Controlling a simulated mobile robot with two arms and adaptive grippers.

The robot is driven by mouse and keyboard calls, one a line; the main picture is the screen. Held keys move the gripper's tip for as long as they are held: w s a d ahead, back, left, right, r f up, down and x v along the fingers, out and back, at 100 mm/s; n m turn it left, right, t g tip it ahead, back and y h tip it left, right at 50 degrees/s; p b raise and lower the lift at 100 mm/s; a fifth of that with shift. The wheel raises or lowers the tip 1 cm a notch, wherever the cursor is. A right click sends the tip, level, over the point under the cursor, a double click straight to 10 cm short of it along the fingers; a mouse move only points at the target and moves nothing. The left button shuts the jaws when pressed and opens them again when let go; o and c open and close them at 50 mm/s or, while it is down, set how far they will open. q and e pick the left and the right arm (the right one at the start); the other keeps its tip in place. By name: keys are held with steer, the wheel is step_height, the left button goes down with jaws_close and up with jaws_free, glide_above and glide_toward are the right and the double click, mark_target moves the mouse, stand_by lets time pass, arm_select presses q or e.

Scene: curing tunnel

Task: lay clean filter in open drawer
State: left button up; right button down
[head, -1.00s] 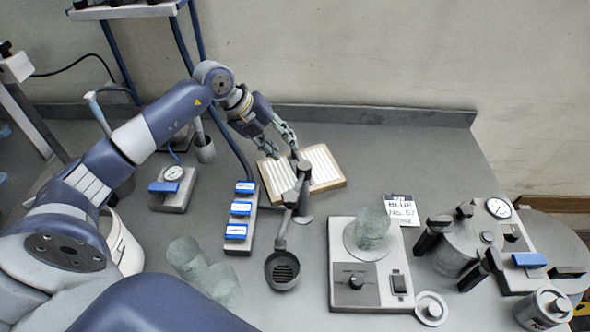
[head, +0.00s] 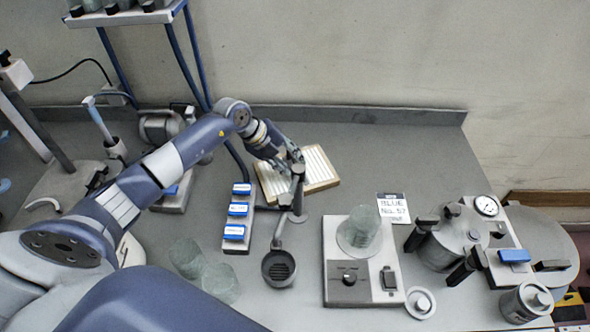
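The clean filter (head: 318,168), a flat white pleated panel in a tan frame, lies on the bench near the back. My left gripper (head: 290,163) is over the filter's left part, with its fingers pointing down toward it. The fingers are small and partly hidden behind a dark upright stand, so I cannot tell whether they touch or hold the filter. My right gripper is not in view. No open drawer shows in this view.
The dark stand (head: 297,190) with a round grated cup (head: 279,268) is just in front of the filter. A strip with blue labels (head: 237,219) is to its left. A scale-like device (head: 340,290) and a lidded pot (head: 450,240) stand right. The back-right bench is clear.

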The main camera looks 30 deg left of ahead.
arm_select(q)
steer(key=shift+x, duration=1.1)
steer(key=shift+r, duration=0.1)
jaws_close()
